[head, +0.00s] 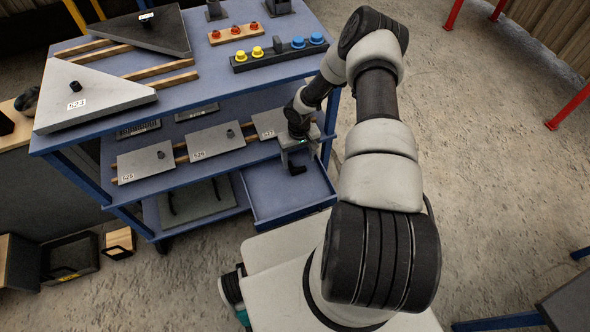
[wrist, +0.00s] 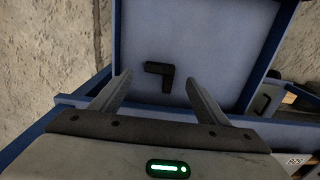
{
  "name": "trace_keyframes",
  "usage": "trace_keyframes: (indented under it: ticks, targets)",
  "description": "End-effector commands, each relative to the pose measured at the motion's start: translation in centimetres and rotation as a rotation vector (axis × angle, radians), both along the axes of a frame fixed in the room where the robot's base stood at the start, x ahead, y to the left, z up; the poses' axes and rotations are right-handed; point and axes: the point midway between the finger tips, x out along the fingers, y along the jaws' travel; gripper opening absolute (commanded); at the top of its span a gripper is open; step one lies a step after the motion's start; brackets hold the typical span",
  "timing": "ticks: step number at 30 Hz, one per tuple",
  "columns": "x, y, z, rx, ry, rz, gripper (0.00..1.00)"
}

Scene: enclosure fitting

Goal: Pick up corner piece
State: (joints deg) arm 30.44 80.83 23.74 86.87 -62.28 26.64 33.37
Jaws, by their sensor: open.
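The corner piece (wrist: 160,76) is a small black L-shaped part. It lies on the bare floor of a blue drawer-like tray (wrist: 215,30) in the wrist view. In the head view the dark corner piece (head: 297,169) shows just below my gripper (head: 299,157), inside the blue tray (head: 285,208). My gripper (wrist: 156,82) is open and empty. Its two grey fingers spread to either side of the piece in the wrist view, with the piece seen between the tips. The height left between fingertips and piece is hard to tell.
The tray juts from a blue shelf cart (head: 215,85). Grey plates such as the one marked 526 (head: 215,142) lie on the middle shelf left of my gripper. The top shelf holds large triangular plates (head: 95,95) and a bar with coloured knobs (head: 280,54).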

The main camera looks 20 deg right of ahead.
Motion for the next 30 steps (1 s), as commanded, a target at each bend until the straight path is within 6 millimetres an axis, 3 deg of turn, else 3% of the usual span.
trace_keyframes:
  ticks: [12,21,29,30]
  targets:
    - [-0.4,0.0,-5.0,0.001,0.001,-0.001,0.69]
    - [-0.3,0.0,-5.4,-0.001,0.0,0.0,0.69]
    - [-0.3,0.0,-5.4,-0.001,0.0,0.001,0.27]
    - [-0.3,0.0,-5.4,-0.001,0.0,0.001,0.25]
